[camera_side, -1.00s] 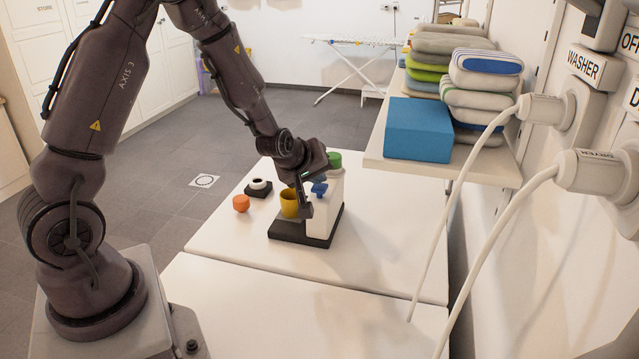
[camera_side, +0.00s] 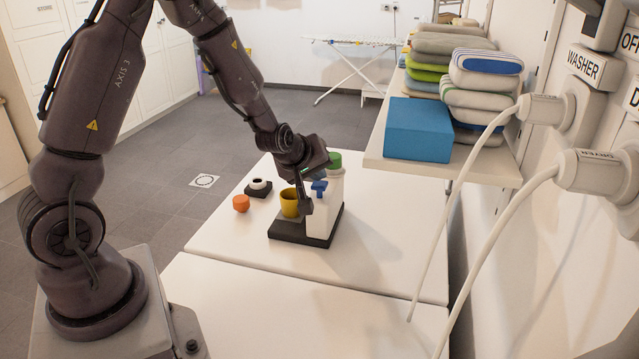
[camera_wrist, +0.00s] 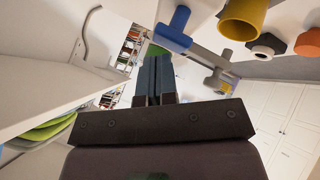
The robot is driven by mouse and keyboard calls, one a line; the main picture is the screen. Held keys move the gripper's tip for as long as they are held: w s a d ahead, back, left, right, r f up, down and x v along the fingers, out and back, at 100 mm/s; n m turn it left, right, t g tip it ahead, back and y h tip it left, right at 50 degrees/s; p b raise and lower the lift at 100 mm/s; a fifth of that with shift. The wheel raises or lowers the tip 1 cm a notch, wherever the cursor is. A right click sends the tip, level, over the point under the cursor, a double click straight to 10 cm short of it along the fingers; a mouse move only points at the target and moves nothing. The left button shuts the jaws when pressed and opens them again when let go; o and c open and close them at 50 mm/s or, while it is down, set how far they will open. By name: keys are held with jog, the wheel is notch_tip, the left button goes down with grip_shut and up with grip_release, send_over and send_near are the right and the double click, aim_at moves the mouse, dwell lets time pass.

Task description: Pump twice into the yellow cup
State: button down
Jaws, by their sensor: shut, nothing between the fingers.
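The yellow cup (camera_side: 290,206) stands upright on the black base (camera_side: 288,231), just left of the white dispenser (camera_side: 318,222). In the wrist view the cup (camera_wrist: 242,20) shows at the top right. The dispenser's blue pump head (camera_side: 319,187) is in front of a green-topped part (camera_side: 334,160); the blue piece (camera_wrist: 174,28) also shows in the wrist view. My gripper (camera_side: 307,206) is beside the pump head, between cup and dispenser in the side view. Its fingers (camera_wrist: 156,66) are together and empty. I cannot tell whether they touch the pump.
An orange object (camera_side: 241,203) and a black-and-white piece (camera_side: 259,187) lie left of the cup. A shelf (camera_side: 450,172) with a blue box (camera_side: 418,130) and folded stacks overhangs the right side. The white table (camera_side: 240,240) is clear in front.

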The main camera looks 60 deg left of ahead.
aim_at(317, 183)
jog(key=shift+r, duration=0.55)
jog(key=shift+r, duration=2.5)
